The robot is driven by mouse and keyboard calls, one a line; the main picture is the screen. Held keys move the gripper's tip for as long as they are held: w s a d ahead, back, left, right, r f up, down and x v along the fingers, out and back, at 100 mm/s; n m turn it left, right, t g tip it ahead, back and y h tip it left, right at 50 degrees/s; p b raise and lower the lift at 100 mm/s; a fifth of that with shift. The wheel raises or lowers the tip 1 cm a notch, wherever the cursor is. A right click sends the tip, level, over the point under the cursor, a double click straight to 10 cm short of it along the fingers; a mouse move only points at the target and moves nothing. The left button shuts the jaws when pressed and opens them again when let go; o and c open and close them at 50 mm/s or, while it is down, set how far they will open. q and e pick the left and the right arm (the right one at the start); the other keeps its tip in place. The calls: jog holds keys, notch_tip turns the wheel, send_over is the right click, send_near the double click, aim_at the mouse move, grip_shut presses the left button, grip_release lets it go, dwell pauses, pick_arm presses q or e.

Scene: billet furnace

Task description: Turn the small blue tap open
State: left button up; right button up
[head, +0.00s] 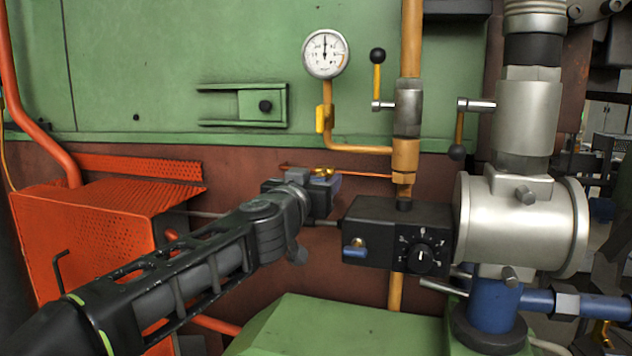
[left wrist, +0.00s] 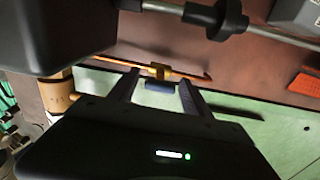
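The small blue tap (left wrist: 158,86) has a short blue handle under a brass body (left wrist: 157,70) on a thin orange pipe. In the left wrist view the handle lies between the two fingertips of my left gripper (left wrist: 160,88). The fingers are open, with a gap visible on each side of the handle. In the head view my left gripper (head: 318,188) is at the thin pipe, and the brass body (head: 323,171) shows just above it. The gripper mostly hides the blue handle there. My right gripper is not in view.
A black control box (head: 385,240) with a dial and a blue-and-brass fitting stands just right of the gripper. A pressure gauge (head: 325,54) and yellow-handled valve (head: 324,118) are above. An orange perforated box (head: 85,235) is left; a silver cylinder (head: 520,222) is right.

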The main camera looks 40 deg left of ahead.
pick_arm(q)
grip_shut()
dwell(0.4)
jog(key=shift+n, duration=0.5)
jog(key=n+p, duration=0.1)
jog(key=n, duration=0.1)
jog(key=shift+n, duration=0.3)
jog(key=n, duration=1.4)
jog(key=shift+n, duration=0.3)
jog(key=shift+o, duration=0.7)
grip_release()
